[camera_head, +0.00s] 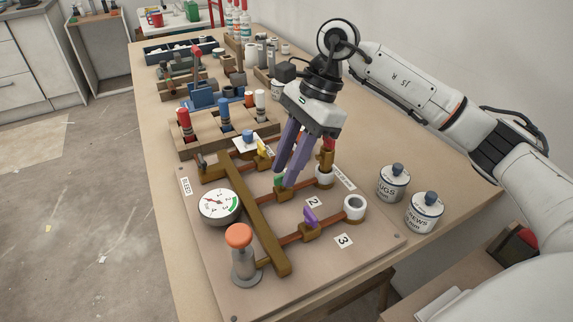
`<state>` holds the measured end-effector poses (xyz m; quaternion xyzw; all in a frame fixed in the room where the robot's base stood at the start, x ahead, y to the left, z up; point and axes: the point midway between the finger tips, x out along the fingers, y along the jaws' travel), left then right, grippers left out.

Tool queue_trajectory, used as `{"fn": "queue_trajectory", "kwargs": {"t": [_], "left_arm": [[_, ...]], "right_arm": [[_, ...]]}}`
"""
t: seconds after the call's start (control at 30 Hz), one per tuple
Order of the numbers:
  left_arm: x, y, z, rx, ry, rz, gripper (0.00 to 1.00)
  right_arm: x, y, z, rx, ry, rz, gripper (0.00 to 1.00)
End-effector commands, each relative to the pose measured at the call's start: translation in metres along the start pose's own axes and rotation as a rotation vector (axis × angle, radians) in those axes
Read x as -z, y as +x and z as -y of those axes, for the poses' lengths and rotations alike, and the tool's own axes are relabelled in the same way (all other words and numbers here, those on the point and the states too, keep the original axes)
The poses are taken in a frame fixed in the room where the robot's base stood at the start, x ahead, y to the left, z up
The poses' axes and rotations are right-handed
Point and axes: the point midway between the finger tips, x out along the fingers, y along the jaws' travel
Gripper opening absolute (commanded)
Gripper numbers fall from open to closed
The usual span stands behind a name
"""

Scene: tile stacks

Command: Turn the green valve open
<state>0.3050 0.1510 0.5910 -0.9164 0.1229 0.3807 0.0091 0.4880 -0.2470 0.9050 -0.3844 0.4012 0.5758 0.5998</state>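The green valve (279,181) sits on the middle brown branch pipe of the board, by the label 2. Only a small part of its green handle shows, because my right gripper's fingers hide the rest. My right gripper (283,178) comes down from above with its purple fingers at the green handle. A gap shows between the fingers, and the handle lies at their tips. I cannot tell whether they touch it. My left gripper is not in view.
The board (345,264) also carries a yellow valve (263,150), a purple valve (310,217), a round gauge (219,206) and an orange-topped post (240,252). Two labelled tins (425,213) stand to the right. Wooden racks with tools fill the table behind.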

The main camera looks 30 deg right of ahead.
Motion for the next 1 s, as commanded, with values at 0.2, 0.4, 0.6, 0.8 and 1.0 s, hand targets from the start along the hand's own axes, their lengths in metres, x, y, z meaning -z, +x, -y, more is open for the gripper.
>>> {"fn": "queue_trajectory", "kwargs": {"t": [0.2,0.4,0.6,0.8,1.0], "left_arm": [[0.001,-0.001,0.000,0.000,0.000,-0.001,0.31],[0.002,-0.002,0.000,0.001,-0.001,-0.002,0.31],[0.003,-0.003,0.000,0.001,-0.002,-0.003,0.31],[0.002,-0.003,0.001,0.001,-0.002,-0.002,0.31],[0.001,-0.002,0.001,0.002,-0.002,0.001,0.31]], "right_arm": [[-0.001,-0.039,0.001,0.006,0.000,0.001,0.26],[0.000,-0.077,0.001,0.006,0.000,0.001,0.26],[0.000,-0.097,0.000,0.002,0.000,0.000,0.26],[0.000,-0.099,0.000,0.002,0.000,0.000,0.26],[0.000,-0.099,0.000,0.002,0.000,0.000,0.26]]}}
